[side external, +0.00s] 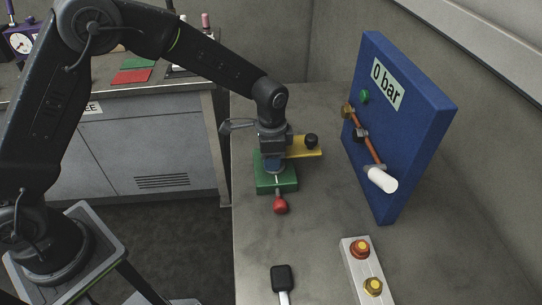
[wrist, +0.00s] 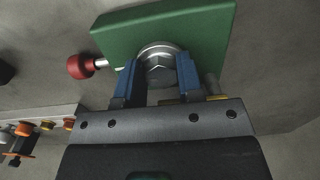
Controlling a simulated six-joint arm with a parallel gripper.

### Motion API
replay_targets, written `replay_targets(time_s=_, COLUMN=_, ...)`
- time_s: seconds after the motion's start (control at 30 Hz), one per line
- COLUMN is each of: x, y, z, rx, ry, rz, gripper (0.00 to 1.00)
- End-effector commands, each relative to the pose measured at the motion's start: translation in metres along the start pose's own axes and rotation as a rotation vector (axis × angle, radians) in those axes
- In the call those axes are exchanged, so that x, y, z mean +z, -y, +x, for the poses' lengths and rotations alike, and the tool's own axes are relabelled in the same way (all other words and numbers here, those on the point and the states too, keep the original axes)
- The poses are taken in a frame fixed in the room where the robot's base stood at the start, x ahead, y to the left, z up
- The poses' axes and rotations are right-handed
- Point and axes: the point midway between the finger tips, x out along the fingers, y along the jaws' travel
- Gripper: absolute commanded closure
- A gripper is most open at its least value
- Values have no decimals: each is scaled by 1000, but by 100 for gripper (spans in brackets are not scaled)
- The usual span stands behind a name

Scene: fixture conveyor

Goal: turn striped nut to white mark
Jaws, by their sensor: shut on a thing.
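The nut (wrist: 158,66) is a silvery hexagon on a round washer, set on a green block (wrist: 205,30). My gripper (wrist: 158,64) has its two blue fingers on either side of the nut and is shut on it. In the side view my gripper (side external: 273,163) points down over the green block (side external: 265,184) and hides the nut. I cannot make out a stripe on the nut or the white mark in either view. A red knob (side external: 280,204) on a short pale rod sticks out of the block's near side; it also shows in the wrist view (wrist: 80,65).
A yellow plate (side external: 300,153) with a black knob (side external: 311,141) lies close to my gripper's right. A blue panel (side external: 400,125) reading "0 bar" stands farther right. A button box (side external: 350,270) and a black-headed tool (side external: 282,277) lie nearer on the grey table.

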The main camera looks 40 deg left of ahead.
Motion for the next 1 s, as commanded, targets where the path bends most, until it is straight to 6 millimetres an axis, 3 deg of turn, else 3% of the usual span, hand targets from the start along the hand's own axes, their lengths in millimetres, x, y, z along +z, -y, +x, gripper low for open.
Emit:
replay_targets(time_s=0.47, x=0, y=0, z=-1, rx=-1, ry=-1, rz=15, gripper=90)
replay_targets(time_s=0.5, x=0, y=0, z=-1, rx=-1, ry=-1, rz=15, gripper=62)
replay_targets(time_s=0.7, x=0, y=0, z=0, rx=-1, ry=-1, rz=14, gripper=43)
replay_targets(time_s=1.0, x=0, y=0, z=-2, rx=-1, ry=-1, rz=14, gripper=40)
